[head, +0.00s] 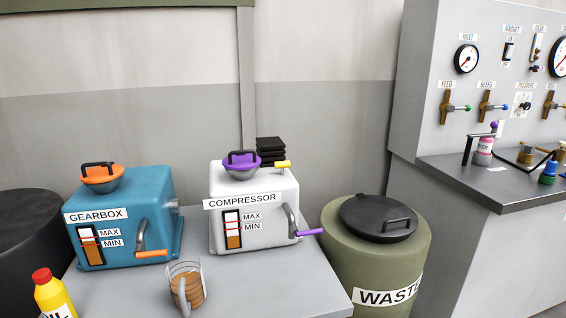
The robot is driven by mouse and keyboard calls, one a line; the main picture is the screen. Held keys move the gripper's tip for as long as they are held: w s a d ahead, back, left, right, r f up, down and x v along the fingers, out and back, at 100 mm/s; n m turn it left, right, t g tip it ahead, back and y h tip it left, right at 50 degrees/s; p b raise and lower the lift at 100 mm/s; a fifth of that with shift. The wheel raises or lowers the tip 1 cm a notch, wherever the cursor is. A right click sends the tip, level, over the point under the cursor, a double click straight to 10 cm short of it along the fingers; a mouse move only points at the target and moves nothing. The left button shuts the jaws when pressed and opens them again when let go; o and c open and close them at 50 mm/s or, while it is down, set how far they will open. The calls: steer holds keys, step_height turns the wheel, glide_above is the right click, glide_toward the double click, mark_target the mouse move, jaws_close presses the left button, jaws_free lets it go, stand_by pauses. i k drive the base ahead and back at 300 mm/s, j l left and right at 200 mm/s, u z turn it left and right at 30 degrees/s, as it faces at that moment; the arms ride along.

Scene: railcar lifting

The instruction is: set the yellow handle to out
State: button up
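A small yellow handle (283,164) points to the right at the upper right of the white compressor (254,185), just below a black ribbed block (270,150). What it is mounted on is mostly hidden behind the compressor. I see no "out" mark near it, so I cannot tell its setting. My gripper is not in view.
The compressor has a purple lid (241,163) and a purple lever (309,232). A blue gearbox (122,205) with an orange lever (151,254) and a clear jug (185,287) share the grey table (240,285). A waste drum (365,260) stands right of it.

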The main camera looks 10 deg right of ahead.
mark_target(278, 165)
steer(key=i+l, duration=0.1)
steer(key=l, duration=0.25)
steer(key=i+l, duration=0.1)
steer(key=l, duration=0.3)
steer(key=i+l, duration=0.1)
steer(key=l, duration=0.25)
steer(key=i, duration=0.5)
